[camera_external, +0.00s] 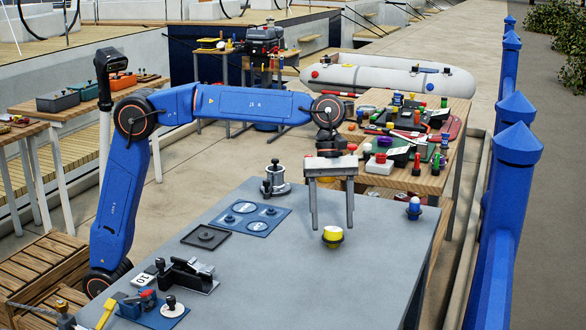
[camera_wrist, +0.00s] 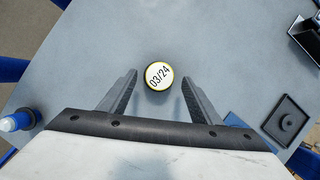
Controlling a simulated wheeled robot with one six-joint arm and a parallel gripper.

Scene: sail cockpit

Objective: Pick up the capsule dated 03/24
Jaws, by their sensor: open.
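The capsule dated 03/24 (camera_wrist: 159,76) shows in the wrist view as a round white top with a yellow rim and the black text "03/24". In the external view the yellow capsule (camera_external: 332,235) stands on the grey table, seated in a dark ring. My gripper (camera_external: 331,226) is open and points down above the capsule. In the wrist view its two fingers (camera_wrist: 160,98) lie to either side, with the capsule slightly beyond the fingertips and between them. I see no contact.
A blue plate with round pieces (camera_external: 250,218), a dark square tray (camera_external: 205,237) and a metal fixture (camera_external: 275,180) sit to the left. The grey tabletop (camera_external: 300,285) in front is clear.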

